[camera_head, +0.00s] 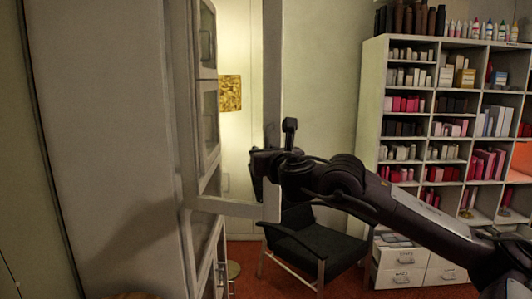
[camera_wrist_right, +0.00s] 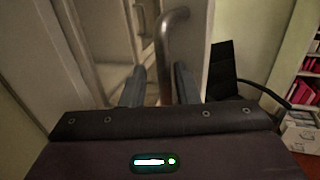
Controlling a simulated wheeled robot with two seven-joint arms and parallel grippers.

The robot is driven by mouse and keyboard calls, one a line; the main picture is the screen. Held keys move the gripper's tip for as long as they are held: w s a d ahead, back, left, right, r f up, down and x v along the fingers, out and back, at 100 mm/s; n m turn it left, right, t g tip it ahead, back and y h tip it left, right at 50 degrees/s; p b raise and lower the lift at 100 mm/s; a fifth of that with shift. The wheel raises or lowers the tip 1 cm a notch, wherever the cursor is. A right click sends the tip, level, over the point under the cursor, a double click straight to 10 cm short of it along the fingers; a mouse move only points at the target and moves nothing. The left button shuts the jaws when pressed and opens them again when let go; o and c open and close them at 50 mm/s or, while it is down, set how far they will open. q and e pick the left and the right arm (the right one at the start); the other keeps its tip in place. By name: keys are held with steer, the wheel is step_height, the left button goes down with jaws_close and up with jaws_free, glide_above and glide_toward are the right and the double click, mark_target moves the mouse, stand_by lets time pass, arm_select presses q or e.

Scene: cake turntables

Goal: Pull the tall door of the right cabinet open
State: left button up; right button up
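The right cabinet (camera_head: 110,150) stands at the left of the head view, its grey side towards me. Its tall door stands swung out from the front; the door's pale outer post (camera_head: 272,70) and bottom rail (camera_head: 235,207) show, and I see through the pane. My right gripper (camera_head: 260,172) is at the door's outer edge. In the right wrist view, the curved metal door handle (camera_wrist_right: 172,45) passes between the two fingers of the right gripper (camera_wrist_right: 160,88). A gap shows left of the handle; the right finger is close to it, contact unclear. My left gripper is not visible.
A black chair (camera_head: 315,245) stands beyond the door, below my right forearm. A white shelf unit (camera_head: 372,110) with boxes and bottles fills the right side. Smaller glazed doors (camera_head: 207,110) line the cabinet front. Red floor shows between cabinet and chair.

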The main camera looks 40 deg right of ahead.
steer(key=b+v, duration=0.4)
steer(key=v, duration=0.3)
steer(key=shift+s+b, duration=0.4)
steer(key=shift+a, duration=0.15)
